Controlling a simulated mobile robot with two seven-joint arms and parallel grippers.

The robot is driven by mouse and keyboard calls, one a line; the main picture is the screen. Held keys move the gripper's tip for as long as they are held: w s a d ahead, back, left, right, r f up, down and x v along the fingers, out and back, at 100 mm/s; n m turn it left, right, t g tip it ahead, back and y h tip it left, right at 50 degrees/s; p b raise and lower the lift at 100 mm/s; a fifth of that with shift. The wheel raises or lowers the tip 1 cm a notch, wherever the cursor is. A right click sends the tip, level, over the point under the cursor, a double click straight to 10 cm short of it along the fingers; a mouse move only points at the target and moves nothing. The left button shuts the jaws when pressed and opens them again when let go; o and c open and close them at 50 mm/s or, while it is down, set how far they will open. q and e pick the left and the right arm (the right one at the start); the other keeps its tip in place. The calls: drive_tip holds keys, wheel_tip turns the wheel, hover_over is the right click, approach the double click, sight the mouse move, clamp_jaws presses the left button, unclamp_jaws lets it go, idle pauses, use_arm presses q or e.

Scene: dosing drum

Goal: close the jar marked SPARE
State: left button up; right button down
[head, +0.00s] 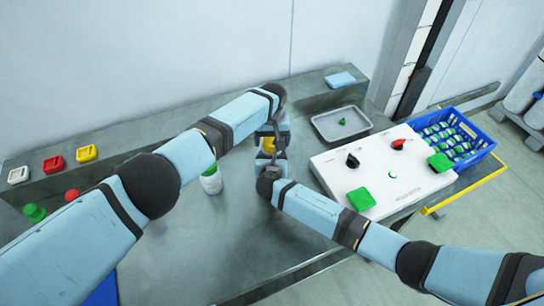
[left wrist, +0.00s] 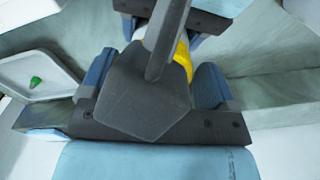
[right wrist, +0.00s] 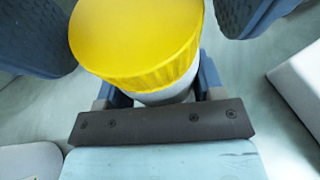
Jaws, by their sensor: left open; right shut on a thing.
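A white jar (right wrist: 165,96) with a yellow lid (right wrist: 138,38) stands upright between my two grippers; the yellow lid also shows in the head view (head: 268,146) and partly in the left wrist view (left wrist: 182,60). My right gripper (right wrist: 165,85) is shut on the jar's body, below the lid. My left gripper (left wrist: 155,85) is open, its fingers on either side of the lid with gaps, as the right wrist view shows. A dark grey part hides much of the lid in the left wrist view. No SPARE marking is readable.
A white jar with a green lid (head: 211,180) stands left of my grippers. A grey tray (head: 322,128) holds a small green piece. A white panel (head: 325,172) with knobs and green pads lies right; beyond is a blue crate (head: 488,152) of green-topped jars. Small coloured trays sit far left.

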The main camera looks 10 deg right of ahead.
use_arm(q)
drive_tip(key=c, duration=0.9)
drive_tip(key=o, duration=1)
drive_tip(key=shift+r, duration=2.25)
drive_tip(key=shift+c, duration=0.3)
drive_tip(key=shift+r, duration=1.75)
drive_tip(key=shift+c, duration=0.2)
